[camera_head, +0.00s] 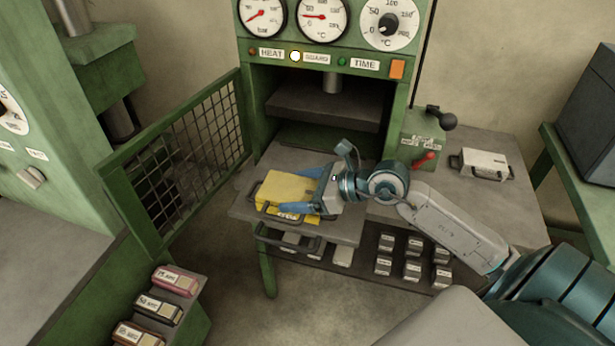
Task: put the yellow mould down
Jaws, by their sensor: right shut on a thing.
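The yellow mould (285,188) is a flat block with dark handles at its left and front sides. It is at the grey bench top in front of the open green press; I cannot tell whether it rests on the surface or is just above it. My right gripper (308,191) comes in from the right, its blue fingers shut on the mould's right part, which they partly hide. My left gripper is not in view.
The press (323,80) has its mesh guard (185,160) swung open at the left. Small labelled blocks (412,270) sit on the shelf below.

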